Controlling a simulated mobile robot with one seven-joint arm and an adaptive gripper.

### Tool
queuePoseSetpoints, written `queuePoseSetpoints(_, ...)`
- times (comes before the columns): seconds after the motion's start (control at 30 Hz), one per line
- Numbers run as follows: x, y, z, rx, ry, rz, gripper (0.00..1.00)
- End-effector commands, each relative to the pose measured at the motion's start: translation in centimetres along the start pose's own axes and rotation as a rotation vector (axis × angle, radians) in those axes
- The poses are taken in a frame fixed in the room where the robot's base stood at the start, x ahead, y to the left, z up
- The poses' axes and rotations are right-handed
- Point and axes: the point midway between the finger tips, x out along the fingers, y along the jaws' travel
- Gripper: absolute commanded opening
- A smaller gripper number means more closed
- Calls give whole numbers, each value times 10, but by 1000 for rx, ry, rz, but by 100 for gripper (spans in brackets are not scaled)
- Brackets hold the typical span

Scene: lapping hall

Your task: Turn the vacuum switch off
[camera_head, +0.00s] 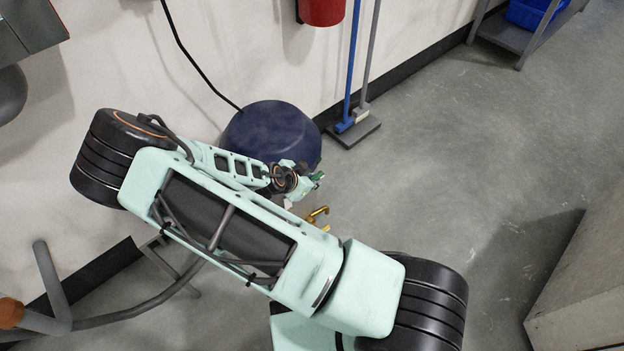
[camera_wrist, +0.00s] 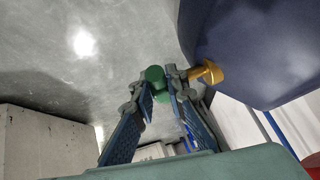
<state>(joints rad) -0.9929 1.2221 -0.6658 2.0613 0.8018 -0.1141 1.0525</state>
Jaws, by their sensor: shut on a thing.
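The dark blue rounded body (camera_head: 270,135) that looks like the vacuum stands on the floor against the wall. It fills the upper right of the wrist view (camera_wrist: 265,45). My gripper (camera_wrist: 160,90) is beside and below it, its fingertips closed around a green rounded knob (camera_wrist: 154,74). A bit of green also shows by my gripper (camera_head: 300,190) in the head view (camera_head: 318,177). Whether this knob is the vacuum switch, and how it is turned, I cannot tell. A brass-coloured part (camera_wrist: 208,72) sits between my right finger and the blue body.
A blue-handled broom (camera_head: 352,70) and a grey-handled one lean on the wall right of the blue body. A red cylinder (camera_head: 321,10) hangs above. A grey block (camera_head: 580,285) stands at the right. A shelf with a blue bin (camera_head: 530,14) is at the back. The middle floor is clear.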

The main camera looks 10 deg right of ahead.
Motion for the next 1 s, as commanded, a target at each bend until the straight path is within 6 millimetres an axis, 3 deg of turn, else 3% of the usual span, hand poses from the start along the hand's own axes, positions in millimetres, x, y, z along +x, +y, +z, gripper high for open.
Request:
queuePoseSetpoints(0.3, 0, -1, 0, 0, 1, -2, 0)
queuePoseSetpoints(0.33, 0, -1, 0, 0, 1, -2, 15)
queuePoseSetpoints(0.5, 0, -1, 0, 0, 0, -1, 31)
queuePoseSetpoints(0.83, -3, 0, 0, -1, 0, -1, 31)
queuePoseSetpoints(1.0, -21, -1, 1, -3, 0, -3, 31)
